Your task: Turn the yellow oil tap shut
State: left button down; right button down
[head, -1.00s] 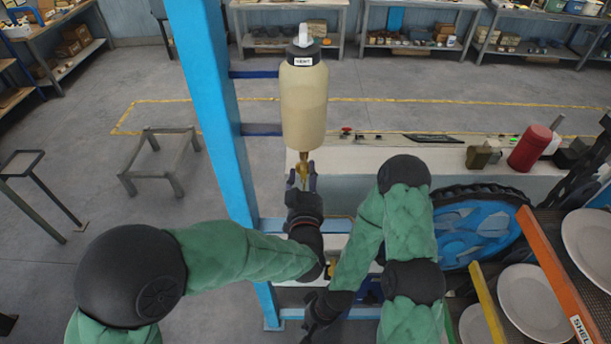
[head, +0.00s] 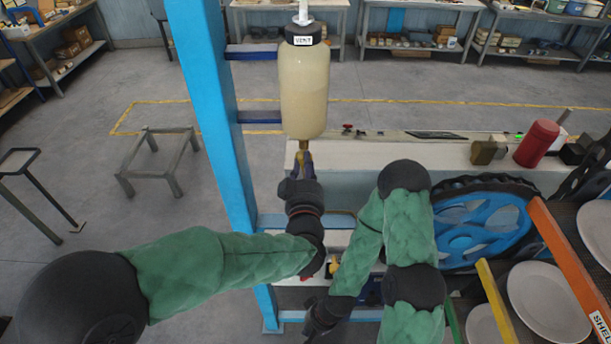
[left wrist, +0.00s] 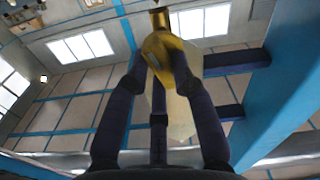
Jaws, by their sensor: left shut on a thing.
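My left gripper (head: 302,160) is just below the bottle, pointing up at the tap.
A blue post (head: 212,110) stands left of the bottle, with dark blue brackets. A pale machine top (head: 400,155) lies behind, bearing a red canister (head: 537,142). A blue wheel (head: 478,228) and racked plates (head: 550,300) are at the right. The floor at left is open around a low stool.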

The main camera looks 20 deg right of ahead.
pick_arm(q)
jog(key=n+b, duration=0.3)
jog(key=b, duration=0.1)
jog(key=n+b, duration=0.4)
jog(key=b, duration=0.1)
jog(key=n+b, duration=0.4)
jog(key=b, duration=0.1)
jog(key=shift+w+a+f, duration=0.1)
jog(key=shift+a+f, duration=0.1)
jog(key=shift+a, duration=0.1)
jog(key=shift+a+r+n+b, duration=0.1)
jog(key=shift+n+b, duration=1.8)
jog(key=shift+b, duration=0.2)
jog(key=c, duration=1)
grip_release()
jog(key=shift+c, duration=0.2)
jog(key=v, duration=1.2)
